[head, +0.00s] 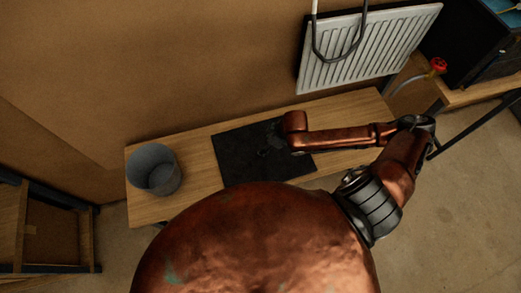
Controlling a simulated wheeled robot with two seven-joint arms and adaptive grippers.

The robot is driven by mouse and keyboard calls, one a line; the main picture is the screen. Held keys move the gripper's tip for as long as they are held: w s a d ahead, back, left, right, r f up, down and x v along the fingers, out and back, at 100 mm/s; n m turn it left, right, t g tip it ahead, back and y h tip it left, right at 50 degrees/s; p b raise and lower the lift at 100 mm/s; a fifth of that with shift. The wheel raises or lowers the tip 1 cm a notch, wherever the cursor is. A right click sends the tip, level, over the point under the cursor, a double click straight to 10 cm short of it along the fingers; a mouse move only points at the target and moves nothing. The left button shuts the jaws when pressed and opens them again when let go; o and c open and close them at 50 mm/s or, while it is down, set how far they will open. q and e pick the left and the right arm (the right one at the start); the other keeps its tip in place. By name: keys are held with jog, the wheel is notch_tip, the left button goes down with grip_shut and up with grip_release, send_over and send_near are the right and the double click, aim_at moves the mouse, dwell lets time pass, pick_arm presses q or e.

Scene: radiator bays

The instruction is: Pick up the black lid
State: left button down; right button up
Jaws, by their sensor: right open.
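The black lid cannot be told apart clearly; faint dark shapes show on a black square mat (236,165) on the wooden bench, and the lid may be among them. My right arm comes in from the right and reaches over the mat. My right gripper (272,146) is dark against the dark mat, at the end of the copper wrist, and is open. I cannot tell whether it touches anything. My left gripper is not in view.
A grey bucket (154,169) stands at the left end of the bench (200,160). A white radiator (365,50) hangs on the wall behind. A red valve knob (438,65) and a dark box (470,40) are at the upper right. Bare bench lies between bucket and mat.

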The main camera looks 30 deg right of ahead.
notch_tip(320, 180, down, 3)
jog(key=shift+w+a+f, duration=0.1)
jog(key=shift+f, duration=0.1)
jog(key=shift+x, duration=1.1)
jog(key=c, duration=1.4)
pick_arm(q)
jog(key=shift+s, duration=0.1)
pick_arm(e)
jog(key=shift+r, duration=0.1)
grip_shut()
